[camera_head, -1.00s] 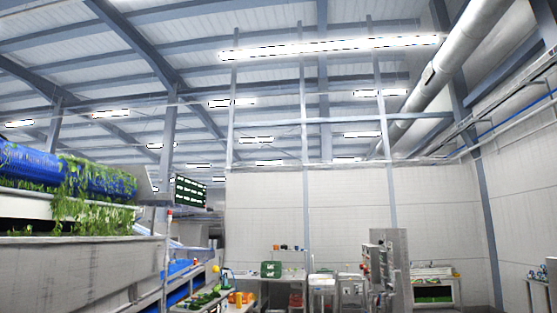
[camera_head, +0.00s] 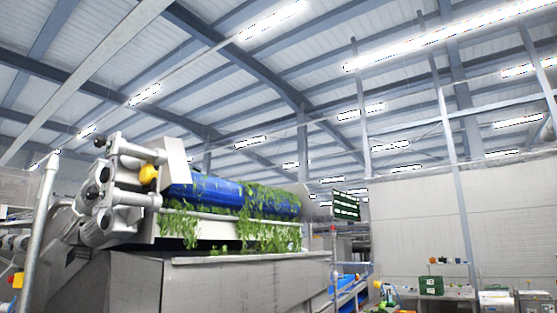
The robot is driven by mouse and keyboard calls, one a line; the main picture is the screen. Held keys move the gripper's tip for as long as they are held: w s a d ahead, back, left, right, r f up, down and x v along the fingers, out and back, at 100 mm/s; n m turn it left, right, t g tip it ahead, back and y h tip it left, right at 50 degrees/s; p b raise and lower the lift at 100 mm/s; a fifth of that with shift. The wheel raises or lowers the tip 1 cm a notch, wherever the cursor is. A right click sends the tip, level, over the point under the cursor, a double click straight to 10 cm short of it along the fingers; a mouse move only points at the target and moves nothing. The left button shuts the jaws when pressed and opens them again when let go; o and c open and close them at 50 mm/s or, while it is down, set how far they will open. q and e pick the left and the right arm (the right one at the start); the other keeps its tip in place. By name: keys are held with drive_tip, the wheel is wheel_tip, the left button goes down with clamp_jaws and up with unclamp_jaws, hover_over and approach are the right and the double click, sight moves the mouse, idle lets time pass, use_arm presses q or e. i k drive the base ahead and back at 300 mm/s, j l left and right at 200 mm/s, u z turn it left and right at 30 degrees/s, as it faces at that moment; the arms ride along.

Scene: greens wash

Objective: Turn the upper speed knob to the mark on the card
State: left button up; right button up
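I cannot make out the upper speed knob or the card in the head view. A washing machine with a blue roller (camera_head: 272,199) draped in leafy greens (camera_head: 262,236) stands at the left. Its end carries grey metal cylinders and a yellow part (camera_head: 149,174). A dark screen with rows of light text (camera_head: 346,205) hangs right of the machine; the text is too small to read. Neither of my grippers is in view.
The machine's grey metal tank (camera_head: 240,285) fills the lower left. A metal post (camera_head: 38,235) stands at the far left. At the lower right a bench holds a green crate (camera_head: 431,285). A pale wall (camera_head: 420,225) closes the back.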

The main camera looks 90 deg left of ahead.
sight(100, 142)
drive_tip(key=u, duration=1.9)
drive_tip(key=j+u, duration=0.35)
drive_tip(key=i+j+u, duration=0.15)
drive_tip(key=j+u, duration=0.2)
drive_tip(key=j, duration=0.15)
drive_tip(key=i+j+u, duration=0.15)
drive_tip(key=j+u, duration=0.2)
